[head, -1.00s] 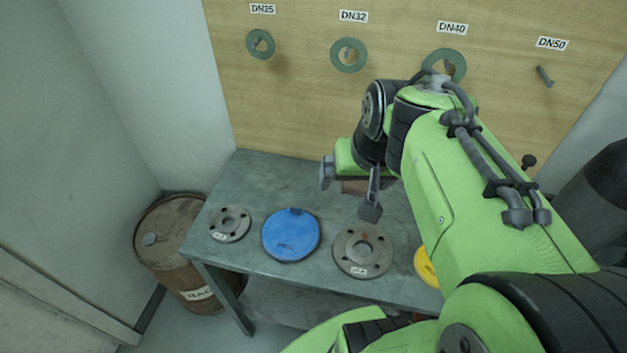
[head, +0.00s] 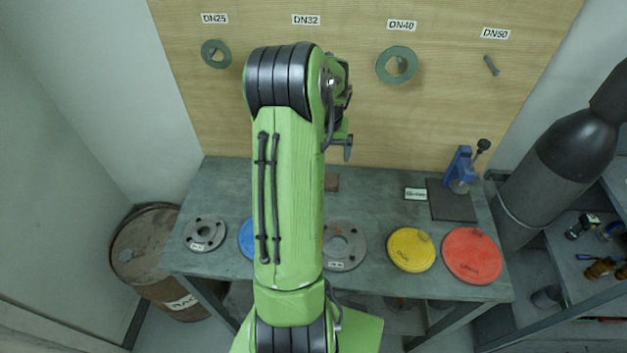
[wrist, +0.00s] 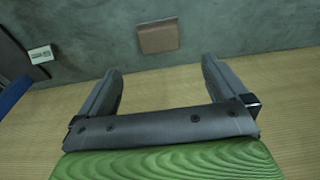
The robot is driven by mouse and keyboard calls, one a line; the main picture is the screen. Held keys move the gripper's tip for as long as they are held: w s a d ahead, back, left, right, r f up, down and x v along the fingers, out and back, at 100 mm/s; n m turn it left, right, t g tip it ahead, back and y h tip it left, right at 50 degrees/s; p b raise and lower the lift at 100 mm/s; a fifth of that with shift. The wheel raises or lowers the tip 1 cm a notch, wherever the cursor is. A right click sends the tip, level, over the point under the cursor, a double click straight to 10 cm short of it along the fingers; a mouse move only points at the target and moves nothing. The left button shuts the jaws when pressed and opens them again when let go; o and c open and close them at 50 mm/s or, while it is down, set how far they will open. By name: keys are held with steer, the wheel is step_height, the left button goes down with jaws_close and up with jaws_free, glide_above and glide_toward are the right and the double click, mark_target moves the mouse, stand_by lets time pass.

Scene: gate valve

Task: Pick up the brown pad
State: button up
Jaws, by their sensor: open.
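The brown pad (wrist: 158,37) is a small flat square on the grey-green table, at the top centre of the wrist view. In the head view a part of the brown pad (head: 331,182) shows just right of my arm, near the back of the table. My gripper (wrist: 160,75) is open and empty. In the wrist view the pad appears beyond the fingertips, apart from them, roughly in line with the gap between them. In the head view my arm hides most of my gripper; one finger (head: 347,152) shows at its right side.
A blue disc (head: 246,240), grey flanges (head: 204,233), a yellow disc (head: 411,250) and a red disc (head: 472,256) line the table's front. A blue tool (head: 459,166) stands on a dark plate at the back right. Green rings (head: 397,65) hang on the wooden board behind.

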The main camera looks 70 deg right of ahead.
mark_target(326, 177)
steer(key=f, duration=0.4)
steer(key=d+f, duration=0.1)
steer(key=f, duration=0.3)
steer(key=d+f, duration=0.1)
steer(key=f, duration=0.3)
steer(key=shift+w+f, duration=0.15)
steer(key=shift+f, duration=0.25)
steer(key=shift+c, duration=0.2)
steer(key=c, duration=0.9)
step_height(326, 177, up, 10)
steer(key=shift+r, duration=0.1)
